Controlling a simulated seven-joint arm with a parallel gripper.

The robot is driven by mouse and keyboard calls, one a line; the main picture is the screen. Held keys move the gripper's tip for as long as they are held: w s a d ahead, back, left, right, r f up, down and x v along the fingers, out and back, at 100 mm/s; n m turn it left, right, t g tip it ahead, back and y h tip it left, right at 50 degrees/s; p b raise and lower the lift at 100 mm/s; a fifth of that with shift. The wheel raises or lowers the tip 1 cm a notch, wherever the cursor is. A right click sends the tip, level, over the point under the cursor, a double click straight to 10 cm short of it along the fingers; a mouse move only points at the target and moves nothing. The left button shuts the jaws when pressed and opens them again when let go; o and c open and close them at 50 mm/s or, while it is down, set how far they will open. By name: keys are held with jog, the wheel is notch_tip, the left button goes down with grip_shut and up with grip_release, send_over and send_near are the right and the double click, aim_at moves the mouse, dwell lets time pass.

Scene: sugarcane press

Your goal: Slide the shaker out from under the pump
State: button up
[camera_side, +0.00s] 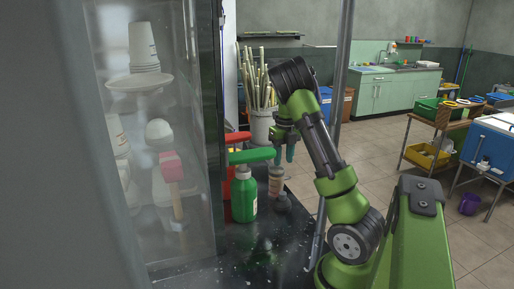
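A green bottle (243,198) stands on the dark counter, with a green pump head (252,156) whose spout points right. A small brownish shaker (276,182) stands upright just right of the bottle, below the end of the spout. My gripper (285,157) points down close above the shaker, beside the spout's tip. Its two fingers look apart, with nothing seen between them. Whether a fingertip touches the shaker or the spout cannot be told from this side.
A small dark container (282,203) stands in front of the shaker. A red pump bottle (237,138) is partly hidden behind the green one. A clear panel (205,230) closes off the left. A metal post (342,75) rises near my arm. The front counter (255,245) is clear.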

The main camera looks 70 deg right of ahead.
notch_tip(320, 180, up, 9)
dwell(0.5)
notch_tip(320, 180, up, 10)
dwell(0.6)
jog(key=shift+f, duration=0.1)
jog(key=s+a+f+m+t, duration=0.1)
jog(key=a+f+m+t, duration=0.1)
jog(key=a+m, duration=0.8)
jog(key=s+a+f+m+t+y, duration=0.1)
jog(key=a+f+m+t, duration=0.1)
jog(key=a+m, duration=0.9)
jog(key=s+a+f+m+t, duration=0.1)
jog(key=a+f+m+t, duration=0.1)
jog(key=a+m, duration=0.9)
jog(key=a+t, duration=0.1)
jog(key=a, duration=0.5)
jog(key=shift+a+f+y, duration=0.15)
jog(key=shift+f+y, duration=0.15)
jog(key=shift+y, duration=0.1)
